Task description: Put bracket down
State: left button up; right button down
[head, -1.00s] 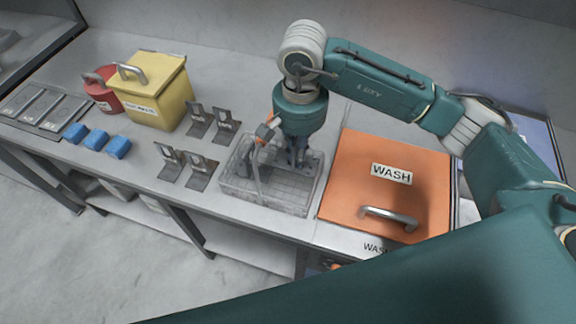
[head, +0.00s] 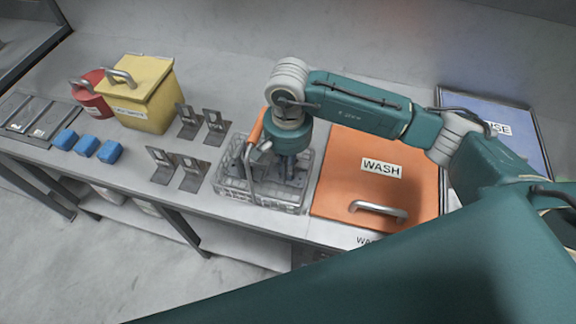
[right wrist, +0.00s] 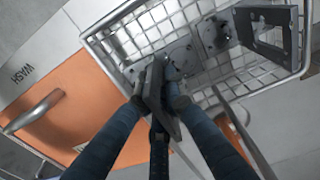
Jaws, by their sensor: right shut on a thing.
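My right gripper (head: 287,172) points down inside the wire basket (head: 262,202). In the right wrist view, its fingers (right wrist: 163,92) are shut on a grey metal bracket (right wrist: 154,84), seen nearly edge-on just above or at the basket floor; I cannot tell whether it touches. Another bracket (right wrist: 268,32) with a square opening stands at the basket's far side in that view. A flat grey plate with holes (right wrist: 182,52) lies between them. My left gripper is not in view.
The basket has a raised handle with an orange grip (head: 257,126). An orange WASH lid (head: 375,185) lies right of the basket. Several brackets (head: 193,172) stand to the left. Beyond are blue blocks (head: 86,146), a yellow bin (head: 140,95) and a red bin (head: 90,98).

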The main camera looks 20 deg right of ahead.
jog(key=shift+f, duration=0.2)
jog(key=shift+f+b, duration=0.2)
jog(key=shift+b, duration=0.3)
jog(key=c, duration=1.8)
grip_release()
jog(key=shift+c, duration=0.2)
jog(key=shift+r, duration=0.1)
jog(key=shift+r+p, duration=0.85)
jog(key=shift+p, duration=0.4)
jog(key=shift+w+r+b, duration=0.1)
jog(key=shift+r+b, duration=0.25)
jog(key=shift+b, duration=0.4)
notch_tip(320, 180, up, 11)
jog(key=b, duration=0.3)
